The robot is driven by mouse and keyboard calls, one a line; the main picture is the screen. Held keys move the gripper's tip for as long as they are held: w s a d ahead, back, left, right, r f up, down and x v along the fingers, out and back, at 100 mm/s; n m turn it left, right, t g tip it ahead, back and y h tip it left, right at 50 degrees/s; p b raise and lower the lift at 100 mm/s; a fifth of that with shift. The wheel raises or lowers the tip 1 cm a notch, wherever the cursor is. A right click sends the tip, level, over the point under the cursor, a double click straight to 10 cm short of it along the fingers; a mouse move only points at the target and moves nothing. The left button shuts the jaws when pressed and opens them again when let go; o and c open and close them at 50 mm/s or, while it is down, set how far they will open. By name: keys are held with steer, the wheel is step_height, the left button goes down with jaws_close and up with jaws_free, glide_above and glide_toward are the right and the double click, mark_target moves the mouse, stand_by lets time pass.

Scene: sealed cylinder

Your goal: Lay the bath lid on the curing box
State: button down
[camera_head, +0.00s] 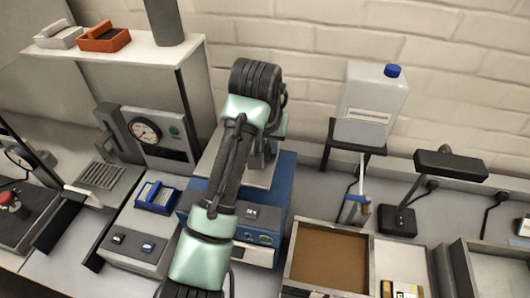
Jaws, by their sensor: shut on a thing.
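The blue box with a small display and buttons on its front (268,222), which looks like the curing box, stands at the middle of the bench. A pale flat plate, which looks like the bath lid (259,178), is at the top of this box. My gripper (262,158) is over the plate, shut on it as far as I can see. My arm hides the fingertips and part of the plate and box. I cannot tell whether the plate touches the box or hangs just above it.
A blue rack (157,197) and a gauge panel (145,131) stand to the left. An open tray with a brown floor (328,262) is at the front right. A white canister (371,105) on a stand and a black lamp (450,165) are behind it.

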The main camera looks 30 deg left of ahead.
steer(key=shift+f+p, duration=0.5)
steer(key=shift+f, duration=1.5)
steer(key=shift+f, duration=0.1)
steer(key=shift+f, duration=0.4)
steer(key=c, duration=0.8)
jaws_free()
steer(key=shift+c, duration=0.2)
steer(key=shift+r, duration=0.15)
steer(key=b+v, duration=0.1)
steer(key=v, duration=1)
steer(key=shift+w+r, duration=0.15)
steer(key=shift+p+v, duration=0.6)
steer(key=shift+v, duration=0.15)
